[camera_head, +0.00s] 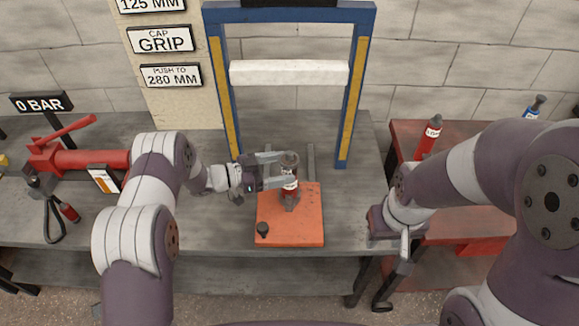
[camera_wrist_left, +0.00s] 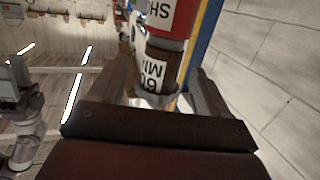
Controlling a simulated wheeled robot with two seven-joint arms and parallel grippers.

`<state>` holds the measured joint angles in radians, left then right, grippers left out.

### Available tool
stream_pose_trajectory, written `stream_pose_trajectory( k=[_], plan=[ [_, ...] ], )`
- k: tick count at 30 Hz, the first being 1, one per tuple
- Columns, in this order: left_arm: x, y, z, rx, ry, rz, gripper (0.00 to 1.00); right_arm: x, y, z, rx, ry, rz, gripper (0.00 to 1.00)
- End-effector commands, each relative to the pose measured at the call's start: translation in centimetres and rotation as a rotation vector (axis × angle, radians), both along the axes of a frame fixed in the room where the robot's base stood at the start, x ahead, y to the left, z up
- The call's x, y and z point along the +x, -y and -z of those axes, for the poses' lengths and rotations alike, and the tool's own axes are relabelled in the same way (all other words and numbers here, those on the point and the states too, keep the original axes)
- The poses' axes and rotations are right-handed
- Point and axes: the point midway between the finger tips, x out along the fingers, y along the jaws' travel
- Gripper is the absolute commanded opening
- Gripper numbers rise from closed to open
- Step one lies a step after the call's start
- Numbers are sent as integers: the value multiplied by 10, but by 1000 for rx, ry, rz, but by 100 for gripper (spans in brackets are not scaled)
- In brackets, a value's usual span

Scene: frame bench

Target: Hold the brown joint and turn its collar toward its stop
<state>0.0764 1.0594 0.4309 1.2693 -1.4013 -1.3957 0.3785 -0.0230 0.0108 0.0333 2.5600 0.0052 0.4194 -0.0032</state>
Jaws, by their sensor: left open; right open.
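The brown joint (camera_head: 289,160) stands upright above a red section with a white label (camera_head: 289,184), over the orange plate (camera_head: 268,219). In the left wrist view the brown section (camera_wrist_left: 160,55) and the red section (camera_wrist_left: 170,18) appear inverted, with labels on both. My left gripper (camera_head: 279,171) is open, its fingers on either side of the joint. The wrist view shows a gap beside the left finger (camera_wrist_left: 117,85); contact on the other side is unclear. Which band is the collar, and its stop, I cannot tell. My right gripper (camera_head: 392,250) is open and empty near the red cart.
A blue and yellow press frame (camera_head: 362,90) with a white crossbar (camera_head: 288,72) stands behind the joint. A red pump (camera_head: 80,160) is at left on the grey bench (camera_head: 205,232). The red cart (camera_head: 400,140) at right carries a red bottle (camera_head: 428,138).

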Motion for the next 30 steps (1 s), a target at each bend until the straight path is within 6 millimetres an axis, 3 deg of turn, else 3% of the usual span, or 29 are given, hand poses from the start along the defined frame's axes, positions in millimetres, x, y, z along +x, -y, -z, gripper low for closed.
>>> stream_pose_trajectory(
  k=[5, 14, 18, 19, 30],
  plan=[
    [5, 14, 2, -1, 1, 0, 77, 0, 0, 7, 0, 0, 0, 43],
    [5, 16, 1, 0, 0, -2, 77, 0, 0, 7, 0, 0, 0, 43],
    [5, 16, 1, 0, 0, -2, 32, 0, 0, 7, 0, 0, 0, 43],
    [5, 16, 1, 0, 0, -2, 27, 0, 0, 7, 0, 0, 0, 43],
    [5, 15, 2, 0, 0, -2, 27, 0, 0, 7, 0, 0, 0, 43]
  ],
)
